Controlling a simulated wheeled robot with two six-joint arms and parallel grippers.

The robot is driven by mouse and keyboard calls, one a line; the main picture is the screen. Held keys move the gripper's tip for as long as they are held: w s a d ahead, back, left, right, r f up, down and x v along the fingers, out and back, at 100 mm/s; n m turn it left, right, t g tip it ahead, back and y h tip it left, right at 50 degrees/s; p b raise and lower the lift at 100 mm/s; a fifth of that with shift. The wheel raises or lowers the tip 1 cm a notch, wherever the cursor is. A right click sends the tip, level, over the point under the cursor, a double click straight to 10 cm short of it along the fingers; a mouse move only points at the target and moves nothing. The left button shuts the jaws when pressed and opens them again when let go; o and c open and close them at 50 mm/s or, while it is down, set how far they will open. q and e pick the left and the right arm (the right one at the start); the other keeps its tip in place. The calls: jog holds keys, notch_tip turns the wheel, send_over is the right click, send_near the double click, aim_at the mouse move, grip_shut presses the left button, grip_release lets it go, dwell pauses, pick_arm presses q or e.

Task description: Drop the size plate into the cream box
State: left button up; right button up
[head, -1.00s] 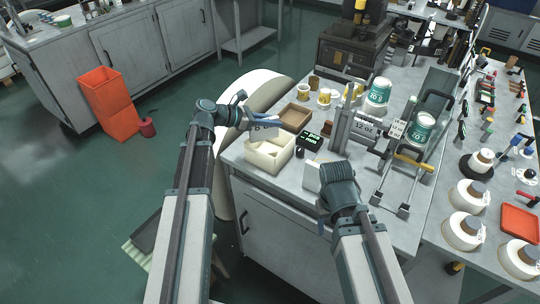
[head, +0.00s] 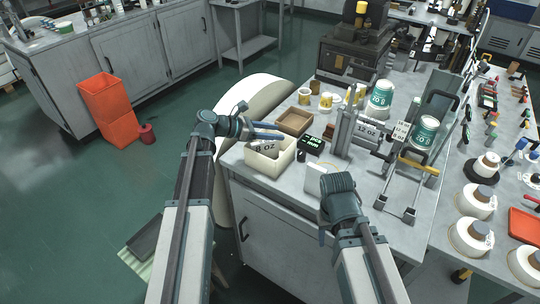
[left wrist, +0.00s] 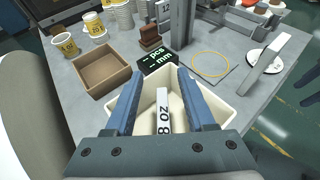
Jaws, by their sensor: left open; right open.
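The white size plate (head: 267,146), marked OZ, is inside the cream box (head: 272,168) on the near left of the bench. In the left wrist view the plate (left wrist: 163,112) stands tilted in the cream box (left wrist: 238,102), its marking reading 8 OZ. My left gripper (head: 278,131) is just above the box. In the left wrist view its blue fingers (left wrist: 162,82) are spread on both sides of the plate with gaps. My right gripper (head: 330,200) hangs over the bench's front edge, right of the box; its fingers are mostly hidden.
A brown tray (head: 295,122) stands just behind the box. A black display (head: 311,144) is right of it. A metal fixture with a 12 OZ plate (head: 367,131) and green-white cups (head: 380,98) stand further right. Small yellow-white cups (head: 325,101) are behind.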

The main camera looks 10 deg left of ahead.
pick_arm(q)
jog(key=p+v, duration=0.5)
jog(key=v, duration=0.9)
jog(key=shift+w, duration=0.1)
